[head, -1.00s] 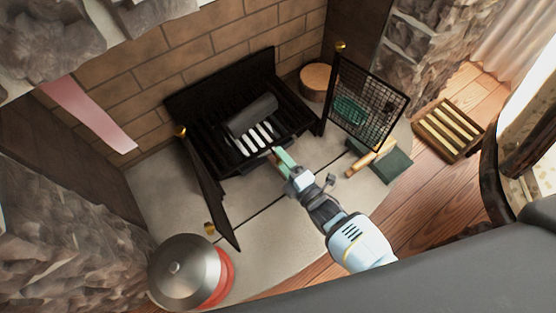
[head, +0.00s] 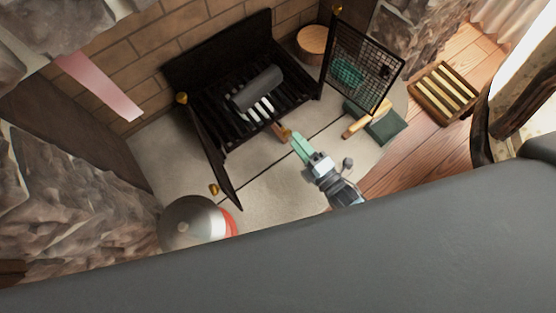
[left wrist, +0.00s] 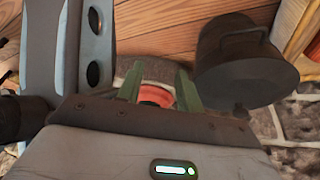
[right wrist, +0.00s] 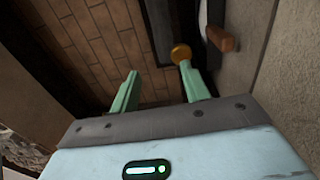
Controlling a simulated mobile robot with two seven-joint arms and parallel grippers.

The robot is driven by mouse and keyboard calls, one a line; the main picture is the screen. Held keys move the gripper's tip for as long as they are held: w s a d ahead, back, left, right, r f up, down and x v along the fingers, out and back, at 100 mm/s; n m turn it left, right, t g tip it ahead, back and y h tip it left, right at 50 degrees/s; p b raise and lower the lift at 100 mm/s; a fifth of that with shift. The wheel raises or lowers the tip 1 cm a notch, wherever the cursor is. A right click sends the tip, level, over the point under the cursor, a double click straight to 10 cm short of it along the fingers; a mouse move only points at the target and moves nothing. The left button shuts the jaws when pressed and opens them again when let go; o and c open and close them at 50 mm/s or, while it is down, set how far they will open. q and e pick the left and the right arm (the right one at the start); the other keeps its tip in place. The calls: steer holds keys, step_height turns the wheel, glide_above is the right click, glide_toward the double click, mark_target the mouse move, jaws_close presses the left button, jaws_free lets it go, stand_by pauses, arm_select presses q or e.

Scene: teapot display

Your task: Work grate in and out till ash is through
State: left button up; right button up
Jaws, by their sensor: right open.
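The black grate (head: 300,100) sits in the fireplace, with pale bars (head: 262,108) showing beneath a dark grey log (head: 257,88). A short wooden handle with a brass end (head: 281,132) sticks out at its front. My right gripper (head: 297,143) is open and empty, just right of this handle and apart from it. The right wrist view shows the wooden handle (right wrist: 221,39) and a brass knob (right wrist: 181,53) beyond the right finger. My left gripper (left wrist: 158,88) is open in the left wrist view, away from the grate; it is outside the head view. Ash cannot be made out.
A mesh screen panel (head: 360,70) stands right of the grate, and a dark panel (head: 215,160) stands left. A steel-domed red vessel (head: 192,222) is at lower left. The hearth slab (head: 270,185) in front is mostly clear.

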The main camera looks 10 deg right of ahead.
steer(key=shift+d+f, duration=0.2)
steer(key=shift+r, duration=0.1)
